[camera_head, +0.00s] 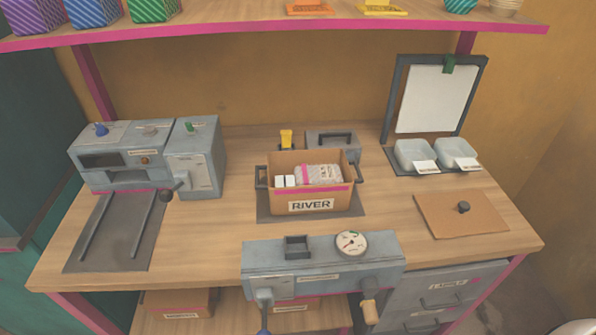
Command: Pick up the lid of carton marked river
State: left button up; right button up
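The open carton (305,206) labelled RIVER stands upright on a dark mat (268,215) in the middle of the table. It is brown with a pink band and dark side handles. A pink-and-white packet (319,175) and small white blocks (285,181) show inside it. A flat brown lid (440,222) with a dark round knob (463,207) lies on the table to the right, apart from the carton. Neither of my grippers shows in the head view.
A grey machine (150,158) with a dark railed bed stands at the left. A grey unit with a round gauge (351,243) is at the front edge. White trays (416,152) and a clipboard (436,98) are behind the lid. A pink-edged shelf (290,32) crosses overhead.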

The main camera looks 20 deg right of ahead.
aim_at(451, 215)
jog(key=z, duration=1.8)
